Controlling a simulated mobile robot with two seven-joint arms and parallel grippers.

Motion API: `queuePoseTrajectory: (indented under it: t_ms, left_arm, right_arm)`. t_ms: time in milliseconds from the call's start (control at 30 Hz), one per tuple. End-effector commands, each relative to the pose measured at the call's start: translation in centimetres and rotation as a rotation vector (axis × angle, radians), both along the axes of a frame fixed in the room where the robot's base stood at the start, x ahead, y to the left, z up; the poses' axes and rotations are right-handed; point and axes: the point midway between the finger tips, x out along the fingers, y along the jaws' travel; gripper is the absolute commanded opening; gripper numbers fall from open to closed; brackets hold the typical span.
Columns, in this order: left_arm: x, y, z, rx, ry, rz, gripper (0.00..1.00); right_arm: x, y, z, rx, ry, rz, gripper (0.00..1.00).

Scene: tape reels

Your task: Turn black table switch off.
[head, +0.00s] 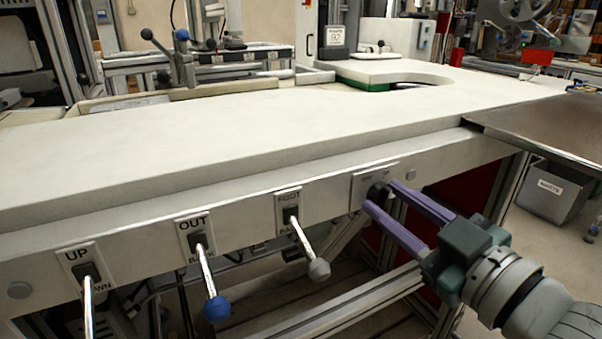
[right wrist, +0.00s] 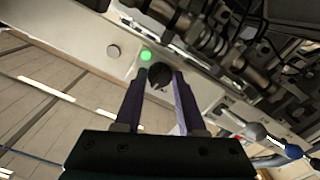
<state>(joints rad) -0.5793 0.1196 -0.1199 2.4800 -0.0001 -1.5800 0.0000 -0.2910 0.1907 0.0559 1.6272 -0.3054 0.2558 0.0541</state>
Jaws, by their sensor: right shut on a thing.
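The black table switch (head: 377,193) is a round dark knob on the table's front panel, at the right end of the row of controls. It also shows in the right wrist view (right wrist: 159,75), between the fingertips, with a lit green light (right wrist: 146,56) close beside it. My right gripper (head: 380,196) has purple fingers, one on each side of the knob, and is shut on it. Its fingers also show in the right wrist view (right wrist: 159,84). The label plate (head: 362,184) behind the knob is partly covered. My left gripper is not in view.
Three levers stick out of the panel to the left: a silver one under UP (head: 88,300), a blue-tipped one under OUT (head: 217,308) and a grey-tipped one (head: 319,269). The white tabletop (head: 250,130) is clear. A waste bin (head: 549,190) stands at right.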

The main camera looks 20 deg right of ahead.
Motion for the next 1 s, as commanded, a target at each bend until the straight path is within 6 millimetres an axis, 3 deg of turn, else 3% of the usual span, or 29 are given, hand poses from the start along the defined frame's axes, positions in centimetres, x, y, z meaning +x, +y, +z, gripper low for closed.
queuePoseTrajectory:
  t_ms: [600,1000]
  left_arm:
    - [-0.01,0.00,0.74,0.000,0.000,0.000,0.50]
    - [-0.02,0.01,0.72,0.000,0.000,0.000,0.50]
  right_arm:
    - [0.02,-0.03,0.04,-0.551,-0.044,-0.001,0.00]
    - [0.02,-0.07,0.04,-0.741,-0.059,-0.001,0.00]
